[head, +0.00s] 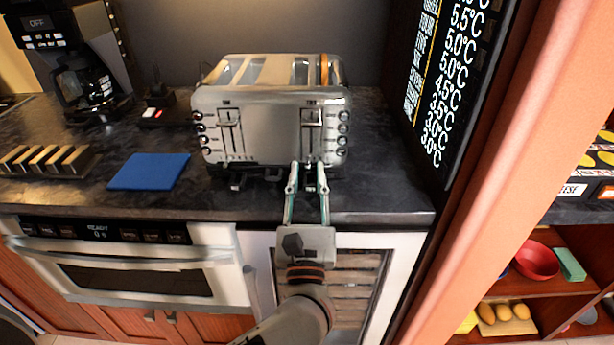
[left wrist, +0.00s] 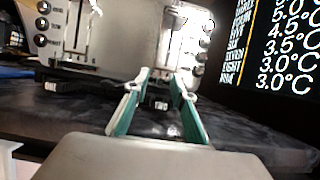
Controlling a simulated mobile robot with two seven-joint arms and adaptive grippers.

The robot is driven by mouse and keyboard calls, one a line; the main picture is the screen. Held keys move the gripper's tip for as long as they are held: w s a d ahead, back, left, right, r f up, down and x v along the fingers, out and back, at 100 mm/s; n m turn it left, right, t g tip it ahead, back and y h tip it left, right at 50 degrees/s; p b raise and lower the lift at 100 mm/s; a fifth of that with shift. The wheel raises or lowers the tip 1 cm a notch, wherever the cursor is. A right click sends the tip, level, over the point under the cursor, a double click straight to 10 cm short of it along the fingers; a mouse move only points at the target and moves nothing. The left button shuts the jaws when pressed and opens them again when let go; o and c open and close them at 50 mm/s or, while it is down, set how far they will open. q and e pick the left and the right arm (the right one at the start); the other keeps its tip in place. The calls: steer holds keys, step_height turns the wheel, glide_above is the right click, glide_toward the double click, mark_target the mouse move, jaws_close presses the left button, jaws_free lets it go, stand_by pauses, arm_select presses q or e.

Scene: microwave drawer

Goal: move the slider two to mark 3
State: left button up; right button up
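A silver toaster (head: 265,130) stands on the dark counter, with two upright levers and round buttons on its front. In the left wrist view, a black block labelled TWO (left wrist: 160,104) sits low in front of the toaster (left wrist: 125,50); I take it as slider two. A similar block labelled ONE (left wrist: 52,87) is to its left. My left gripper (head: 308,168) is open at the toaster's lower right front. Its green-sided fingers (left wrist: 159,80) stand either side of the TWO block, with gaps showing. No mark 3 is legible. My right gripper is not in view.
A blue cloth (head: 150,171) and a slatted wooden rack (head: 45,160) lie left on the counter. A coffee maker (head: 75,60) stands behind. A black temperature display (head: 455,90) rises close on the right. An oven (head: 120,265) is below.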

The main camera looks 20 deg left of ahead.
arm_select(q)
steer(key=shift+s, duration=0.1)
steer(key=v, duration=1.1)
steer(key=shift+s+f, duration=0.15)
steer(key=shift+s, duration=0.2)
steer(key=shift+d, duration=0.1)
steer(key=s+d+f+m+g+h+p, duration=0.2)
steer(key=f+m+h, duration=0.4)
steer(key=m, duration=1)
steer(key=s+d+f+m+g+h+p, duration=0.15)
steer(key=f+m+h, duration=0.45)
steer(key=m, duration=1)
steer(key=s+a+f+m+g+y+p, duration=0.1)
steer(key=s+a+f+m+g, duration=0.3)
steer(key=f, duration=0.5)
steer(key=s+a+f+m+g+y+p, duration=0.1)
steer(key=s+a+f+m+g+y, duration=0.1)
steer(key=a+f+m, duration=0.5)
steer(key=s+f+g, duration=0.1)
steer(key=s, duration=0.1)
steer(key=shift+s+a+f+m+g, duration=0.25)
steer(key=shift+s+f+m+g, duration=0.05)
steer(key=shift+s+f+g, duration=0.1)
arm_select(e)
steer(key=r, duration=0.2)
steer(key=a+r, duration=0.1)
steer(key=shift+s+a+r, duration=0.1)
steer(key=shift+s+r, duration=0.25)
